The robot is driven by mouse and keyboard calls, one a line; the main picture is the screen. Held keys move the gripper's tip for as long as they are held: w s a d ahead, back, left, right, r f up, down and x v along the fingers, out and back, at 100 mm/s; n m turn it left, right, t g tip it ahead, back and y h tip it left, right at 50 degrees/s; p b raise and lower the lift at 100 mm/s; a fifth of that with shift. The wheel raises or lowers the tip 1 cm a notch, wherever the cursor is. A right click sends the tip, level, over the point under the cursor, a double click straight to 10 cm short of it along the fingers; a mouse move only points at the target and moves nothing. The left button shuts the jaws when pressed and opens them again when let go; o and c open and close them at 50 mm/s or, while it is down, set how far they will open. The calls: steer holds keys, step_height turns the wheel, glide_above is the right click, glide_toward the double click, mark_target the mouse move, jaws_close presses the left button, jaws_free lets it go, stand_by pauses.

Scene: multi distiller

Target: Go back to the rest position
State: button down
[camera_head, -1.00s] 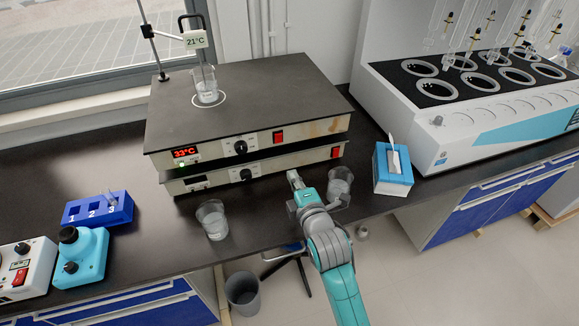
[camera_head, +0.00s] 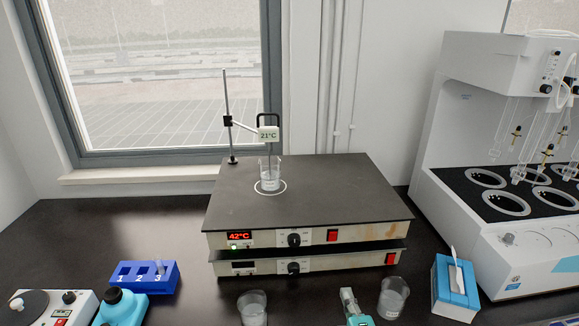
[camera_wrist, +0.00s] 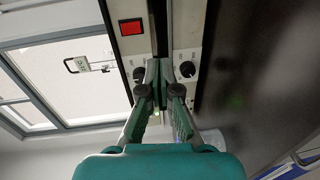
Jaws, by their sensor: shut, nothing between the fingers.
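My gripper (camera_wrist: 162,74) shows in the wrist view with its two dark fingers together and nothing between them. Beyond the fingers is the front of the hotplates, seen sideways, with a red switch (camera_wrist: 131,27) and black knobs. I cannot tell the exact gap to the panel. In the head view only a grey and teal end part of my arm shows at the bottom edge, between two beakers, in front of the stacked hotplates.
The upper hotplate (camera_head: 330,205) reads 42°C and carries a beaker (camera_head: 270,182) with a 21°C thermometer. Two beakers (camera_head: 252,308) (camera_head: 393,298) stand near the front. A blue tissue box (camera_head: 455,295) and a multi distiller (camera_head: 510,245) are right; a blue numbered holder (camera_head: 147,277) is left.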

steer(key=s+f+m+g, duration=0.1)
steer(key=s+f+m, duration=0.35)
steer(key=s, duration=0.65)
steer(key=s+f+m, duration=0.4)
steer(key=s+f, duration=0.1)
steer(key=s, duration=0.6)
steer(key=s+r+m, duration=0.2)
steer(key=s+m, duration=0.2)
steer(key=s, duration=0.6)
steer(key=s+d+r+m, duration=0.1)
steer(key=s+r+m, duration=0.2)
steer(key=s, duration=0.8)
steer(key=shift+m+g, duration=0.4)
steer(key=shift+m, duration=0.65)
